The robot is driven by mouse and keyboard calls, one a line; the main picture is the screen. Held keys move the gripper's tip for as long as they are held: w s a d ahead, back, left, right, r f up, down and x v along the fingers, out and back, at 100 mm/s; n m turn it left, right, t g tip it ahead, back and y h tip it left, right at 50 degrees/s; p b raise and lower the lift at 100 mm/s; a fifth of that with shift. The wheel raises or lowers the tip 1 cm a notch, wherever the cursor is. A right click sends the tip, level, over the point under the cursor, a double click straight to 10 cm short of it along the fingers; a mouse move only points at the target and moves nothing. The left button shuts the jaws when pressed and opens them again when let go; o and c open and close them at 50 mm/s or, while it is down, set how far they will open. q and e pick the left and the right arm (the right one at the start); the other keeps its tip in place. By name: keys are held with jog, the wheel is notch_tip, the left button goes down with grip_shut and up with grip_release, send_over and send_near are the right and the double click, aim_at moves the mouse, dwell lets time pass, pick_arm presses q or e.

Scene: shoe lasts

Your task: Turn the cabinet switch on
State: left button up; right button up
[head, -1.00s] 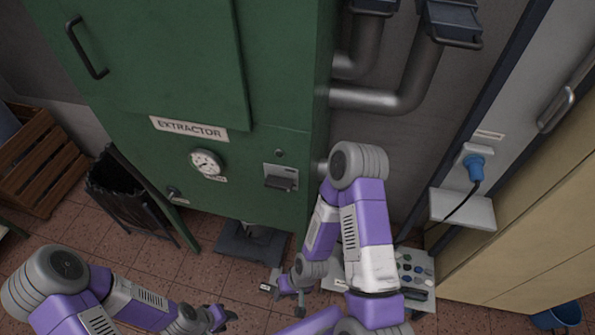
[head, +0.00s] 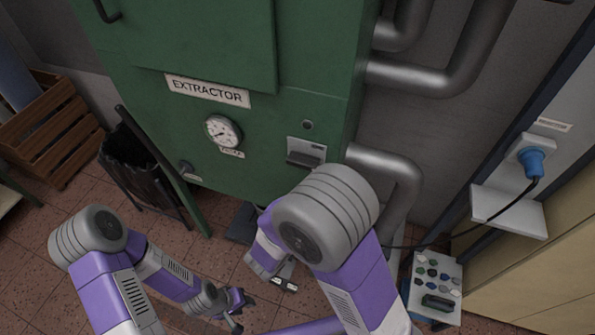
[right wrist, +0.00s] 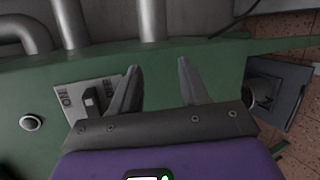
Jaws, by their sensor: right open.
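The cabinet switch (head: 306,153) is a grey plate with a dark lever on the green extractor cabinet (head: 230,60). The right wrist view shows the switch plate (right wrist: 72,98) with ON and OFF lettering. Its lever (right wrist: 92,104) stands out between the words, nearer OFF. My right gripper (right wrist: 155,85) is open and empty, with its left finger beside the switch, in front of the green panel; contact cannot be told.
A gauge (head: 223,132) and a small knob (head: 187,168) are on the cabinet front. Grey pipes (head: 440,75) run at its right.

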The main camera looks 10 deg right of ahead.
aim_at(301, 167)
jog(key=w+a+r+t, duration=0.1)
jog(key=r+t, duration=0.1)
jog(key=w+a+r+t, duration=0.1)
jog(key=a+r+t, duration=0.1)
jog(key=r, duration=0.1)
jog(key=w+a+r+t+b, duration=0.1)
jog(key=a+r+t, duration=0.1)
jog(key=r, duration=0.1)
jog(key=shift+w+a+r+n+y, duration=0.1)
jog(key=shift+w+r+n+y, duration=0.05)
jog(key=shift+w+n+y, duration=0.2)
jog(key=x, duration=0.7)
jog(key=shift+w, duration=0.1)
jog(key=shift+c, duration=0.2)
grip_shut()
